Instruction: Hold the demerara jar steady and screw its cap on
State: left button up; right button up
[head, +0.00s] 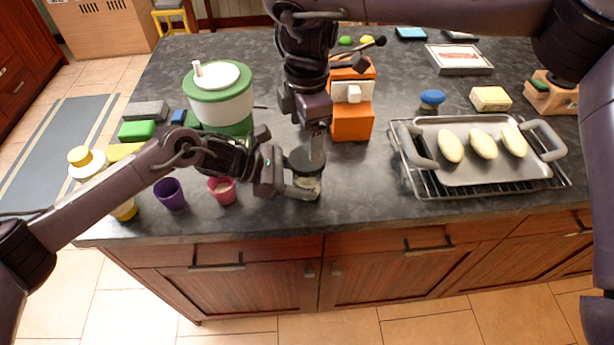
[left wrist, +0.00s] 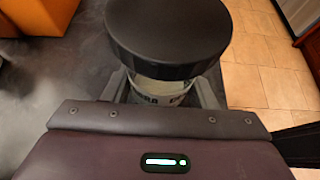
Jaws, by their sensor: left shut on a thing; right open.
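The demerara jar (head: 307,183) stands near the front edge of the dark counter, a clear jar with a pale label. Its wide black cap (head: 303,160) sits on top; the cap (left wrist: 168,38) hides the jar's mouth in the left wrist view, and I cannot tell how far it is threaded. My left gripper (head: 302,189) is shut on the jar's body (left wrist: 160,90) below the cap, with a finger on either side. My right gripper (head: 313,143) points down from above, open, with a fingertip at the cap; I cannot tell whether it touches.
A pink cup (head: 222,190) and a purple cup (head: 170,194) stand left of the jar. A green-and-white container (head: 220,98) and an orange block (head: 352,121) stand behind. A tray (head: 450,176) with pale oval pieces lies on a rack at right. Counter between jar and rack is clear.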

aim_at(307, 158)
jog(key=n, duration=0.7)
jog(key=shift+w+r, duration=0.25)
jog(key=shift+w, duration=0.05)
jog(key=n, duration=0.7)
jog(key=shift+w+r, duration=0.1)
jog(key=shift+w, duration=0.1)
jog(key=n, duration=0.6)
jog(key=shift+n, duration=0.4)
jog(key=n, duration=0.4)
jog(key=shift+s, duration=0.1)
jog(key=n, duration=0.4)
jog(key=f+n, duration=0.1)
jog(key=n, duration=0.1)
jog(key=shift+s+n, duration=0.4)
jog(key=n, duration=0.4)
jog(key=s+n, duration=0.1)
jog(key=n, duration=0.1)
jog(key=shift+d+f+n+g, duration=0.1)
jog(key=shift+f+n+g, duration=0.2)
jog(key=shift+f+n, duration=0.1)
jog(key=shift+f, duration=2.3)
